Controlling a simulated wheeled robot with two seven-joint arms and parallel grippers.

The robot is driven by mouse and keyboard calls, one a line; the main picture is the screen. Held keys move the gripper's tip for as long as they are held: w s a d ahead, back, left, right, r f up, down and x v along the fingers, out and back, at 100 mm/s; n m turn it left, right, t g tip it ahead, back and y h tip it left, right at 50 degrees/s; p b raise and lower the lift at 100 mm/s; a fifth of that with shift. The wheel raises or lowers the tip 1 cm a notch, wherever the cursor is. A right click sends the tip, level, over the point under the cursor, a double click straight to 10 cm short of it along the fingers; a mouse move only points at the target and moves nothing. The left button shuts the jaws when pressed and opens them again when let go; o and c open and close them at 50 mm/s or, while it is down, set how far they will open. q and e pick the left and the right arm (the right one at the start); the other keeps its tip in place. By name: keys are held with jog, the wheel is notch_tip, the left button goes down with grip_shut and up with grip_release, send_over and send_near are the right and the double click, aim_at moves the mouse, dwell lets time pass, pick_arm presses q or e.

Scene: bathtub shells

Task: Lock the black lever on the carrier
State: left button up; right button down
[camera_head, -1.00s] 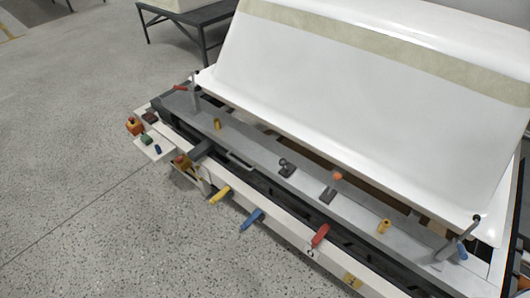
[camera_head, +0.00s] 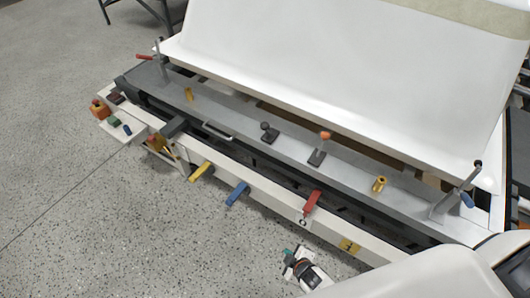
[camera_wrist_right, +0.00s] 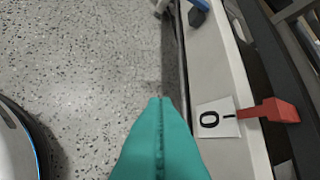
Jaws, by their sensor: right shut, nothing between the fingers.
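The carrier's long grey top plate (camera_head: 235,145) runs diagonally below the white shell. A small black lever with a round knob (camera_head: 268,130) stands on it near the middle. A dark block-like handle (camera_head: 174,126) juts from the front edge farther left; I cannot tell which of these the task means. My right gripper (camera_head: 291,253) is low in front of the carrier, over the floor, apart from every lever. In the right wrist view its teal fingers (camera_wrist_right: 160,102) are together and empty, left of the red lever (camera_wrist_right: 270,111). My left gripper is not in view.
Yellow (camera_head: 201,171), blue (camera_head: 237,194) and red (camera_head: 312,202) levers stick out along the front white rail. An orange-knobbed lever (camera_head: 325,136) stands on the plate. Upright clamps stand at both ends, the right one (camera_head: 458,190) blue-handled. Floor in front is clear.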

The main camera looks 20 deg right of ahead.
aim_at(267, 128)
jog(key=w+r+n+t+b, duration=0.5)
jog(key=w+r+b, duration=0.15)
jog(key=w, duration=0.55)
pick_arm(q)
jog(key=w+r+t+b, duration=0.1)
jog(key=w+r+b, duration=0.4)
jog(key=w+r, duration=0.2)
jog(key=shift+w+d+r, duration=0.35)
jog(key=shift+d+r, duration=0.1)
pick_arm(e)
jog(key=w+r+n+t, duration=0.3)
jog(key=r, duration=0.5)
jog(key=w+r+n+t+y, duration=0.1)
jog(key=w+r+n+t, duration=0.1)
jog(key=r, duration=0.6)
jog(key=shift+w+d+n+t, duration=0.15)
jog(key=shift+w+n+t, duration=0.3)
jog(key=shift+n, duration=0.35)
jog(key=shift+w+r, duration=0.1)
jog(key=shift+w, duration=0.1)
